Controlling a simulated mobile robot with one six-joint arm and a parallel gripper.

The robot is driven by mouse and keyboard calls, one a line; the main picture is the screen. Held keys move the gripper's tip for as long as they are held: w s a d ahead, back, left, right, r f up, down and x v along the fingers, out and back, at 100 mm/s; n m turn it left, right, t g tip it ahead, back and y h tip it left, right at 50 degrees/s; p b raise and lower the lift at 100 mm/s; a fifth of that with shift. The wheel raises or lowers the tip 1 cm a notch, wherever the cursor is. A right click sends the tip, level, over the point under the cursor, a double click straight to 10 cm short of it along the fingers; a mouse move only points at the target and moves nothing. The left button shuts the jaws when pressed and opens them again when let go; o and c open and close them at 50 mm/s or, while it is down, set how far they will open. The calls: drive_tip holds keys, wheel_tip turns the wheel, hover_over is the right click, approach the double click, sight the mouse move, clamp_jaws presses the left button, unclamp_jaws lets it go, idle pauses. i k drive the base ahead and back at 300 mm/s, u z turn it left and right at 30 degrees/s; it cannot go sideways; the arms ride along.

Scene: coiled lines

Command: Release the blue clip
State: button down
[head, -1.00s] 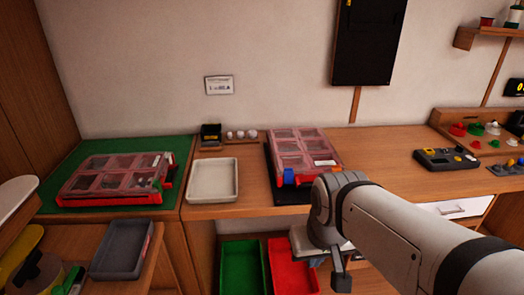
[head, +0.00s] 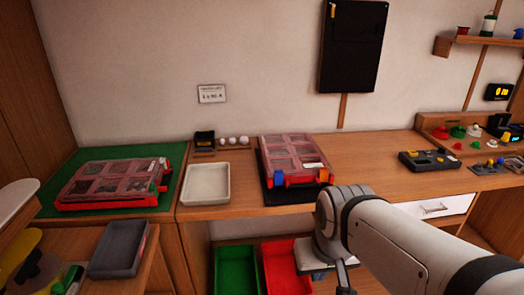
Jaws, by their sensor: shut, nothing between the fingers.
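The blue clip (head: 280,177) is on the front edge of a red case (head: 292,154) with a clear, compartmented lid, near its left corner. A red-orange clip (head: 323,176) is near the right corner of the same edge. The lid looks shut. Whether the blue clip is fastened is too small to tell. The case lies on a dark mat (head: 276,198) on the wooden bench. My arm reaches in from the lower right, and its bent joint is in front of and below the case's right side. My gripper's fingers cannot be made out.
A pale empty tray (head: 207,200) stands left of the case. A similar red case (head: 110,182) lies on a green mat (head: 55,206). Green (head: 236,270) and red (head: 287,273) bins stand below the bench. A dark keypad device (head: 430,161) is at right.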

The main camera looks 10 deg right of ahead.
sight(278, 179)
drive_tip(key=z, duration=0.05)
drive_tip(key=i, duration=0.9)
drive_tip(key=u, duration=0.05)
